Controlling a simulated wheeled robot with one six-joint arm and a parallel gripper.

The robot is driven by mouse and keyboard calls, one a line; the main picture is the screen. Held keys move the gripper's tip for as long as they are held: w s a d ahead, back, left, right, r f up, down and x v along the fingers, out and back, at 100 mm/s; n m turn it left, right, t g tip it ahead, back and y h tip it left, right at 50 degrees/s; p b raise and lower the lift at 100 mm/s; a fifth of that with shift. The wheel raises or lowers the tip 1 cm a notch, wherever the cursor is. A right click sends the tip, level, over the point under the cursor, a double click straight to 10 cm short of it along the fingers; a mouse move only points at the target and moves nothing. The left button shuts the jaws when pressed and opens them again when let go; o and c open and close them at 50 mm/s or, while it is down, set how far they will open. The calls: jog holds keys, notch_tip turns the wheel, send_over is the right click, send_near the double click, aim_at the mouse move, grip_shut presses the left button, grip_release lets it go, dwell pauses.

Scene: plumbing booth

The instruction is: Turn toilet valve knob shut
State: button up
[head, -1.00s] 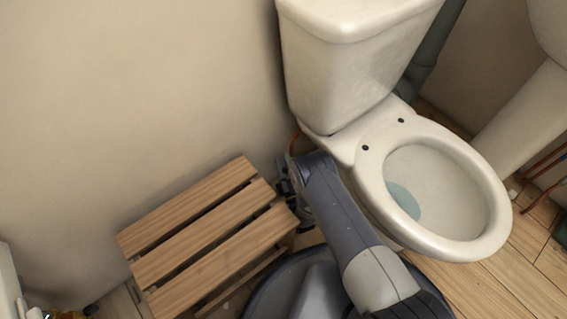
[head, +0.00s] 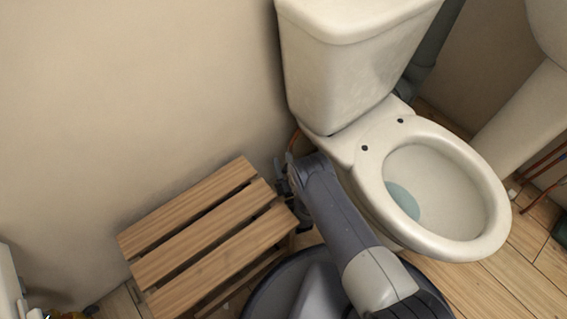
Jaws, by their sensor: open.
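The white toilet (head: 365,75) stands against the wall, with its bowl open and its seat down. My gripper (head: 281,187) shows only as a small dark part at the left of my arm's wrist, low between the toilet and the wooden stool. It is open; its fingertips are mostly hidden by my arm. An orange pipe or hose (head: 295,138) shows beside the lower left of the tank, just above my wrist. The valve knob cannot be made out; that area is behind my arm. I cannot tell whether the gripper touches anything.
A slatted wooden stool (head: 205,225) stands close to the left of my gripper. A white pedestal basin (head: 525,110) is at the right, with orange pipes (head: 545,165) beside it. The beige wall (head: 130,100) is behind the stool. Wooden floor (head: 510,270) shows at the lower right.

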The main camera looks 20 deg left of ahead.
notch_tip(320, 180, up, 10)
jog(key=p, duration=0.4)
jog(key=shift+p, duration=0.3)
jog(key=shift+d+f, duration=0.1)
jog(key=shift+f, duration=0.15)
